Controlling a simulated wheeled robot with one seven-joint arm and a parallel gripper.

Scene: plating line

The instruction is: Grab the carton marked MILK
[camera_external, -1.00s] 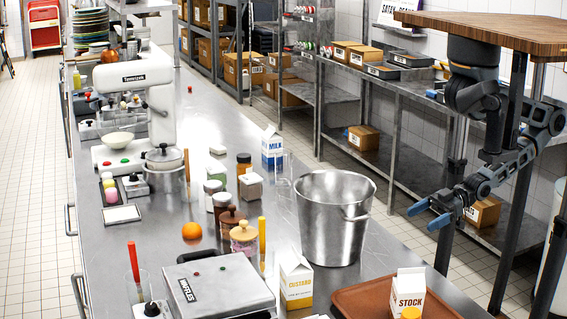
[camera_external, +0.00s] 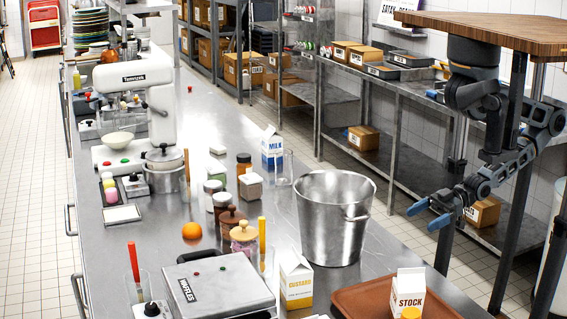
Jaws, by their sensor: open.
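The carton marked MILK (camera_external: 272,149) is white and blue with a gabled top. It stands upright on the steel counter, toward its right edge, behind the metal bucket. My gripper (camera_external: 428,214) has blue fingertips and is open and empty. It hangs in the air off the right side of the counter, to the right of the bucket and well apart from the carton. A clear glass partly overlaps the carton's right lower side.
A large metal bucket (camera_external: 333,216) stands between my gripper and the MILK carton. Cartons marked CUSTARD (camera_external: 296,284) and STOCK (camera_external: 407,291) stand nearer, the latter on a brown tray (camera_external: 361,299). Jars (camera_external: 243,236) crowd left of the bucket. Clear counter lies behind the MILK carton.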

